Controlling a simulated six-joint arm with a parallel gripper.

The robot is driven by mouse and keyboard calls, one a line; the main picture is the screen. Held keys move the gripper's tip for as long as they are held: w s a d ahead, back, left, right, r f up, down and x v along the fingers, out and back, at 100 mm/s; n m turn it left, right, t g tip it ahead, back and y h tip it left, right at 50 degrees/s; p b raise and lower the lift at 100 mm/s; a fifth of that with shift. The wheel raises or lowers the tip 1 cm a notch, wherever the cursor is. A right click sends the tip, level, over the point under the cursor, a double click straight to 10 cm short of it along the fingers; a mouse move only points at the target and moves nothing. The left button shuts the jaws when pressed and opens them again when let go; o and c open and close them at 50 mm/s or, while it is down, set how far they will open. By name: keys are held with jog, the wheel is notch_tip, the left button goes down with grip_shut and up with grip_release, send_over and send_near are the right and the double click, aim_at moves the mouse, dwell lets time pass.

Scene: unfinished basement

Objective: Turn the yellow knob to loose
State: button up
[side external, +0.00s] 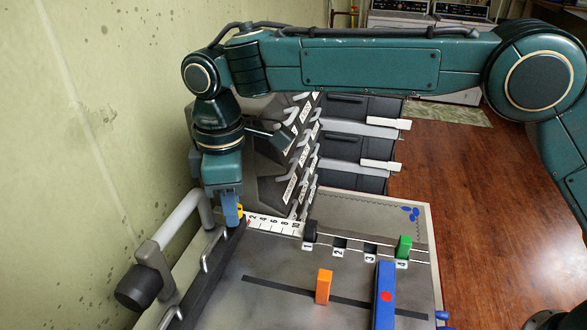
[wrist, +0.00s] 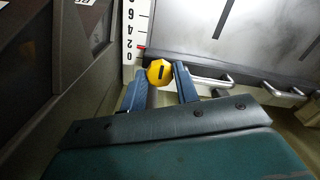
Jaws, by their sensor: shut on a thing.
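The yellow knob (wrist: 159,72) shows in the wrist view as a many-sided cap with a dark slot mark. It sits at the low end of a white number scale (wrist: 131,25), near a small red pointer (wrist: 141,48). My gripper (wrist: 160,80) has its two blue fingers on either side of the knob, shut on it. In the side external view my gripper (side external: 233,212) points down at the left end of the scale (side external: 272,224). Only a bit of the yellow knob (side external: 240,210) shows there, behind the fingers. I cannot read any loose or tight label.
A grey pipe handle (side external: 175,225) stands left of my gripper, close to the wall. Grey levers and drawers (side external: 350,150) rise behind.

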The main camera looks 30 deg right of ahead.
jog(key=shift+r, duration=0.1)
jog(key=o, duration=1)
jog(key=shift+c, duration=0.2)
jog(key=shift+r, duration=3.95)
jog(key=shift+d+r, duration=0.1)
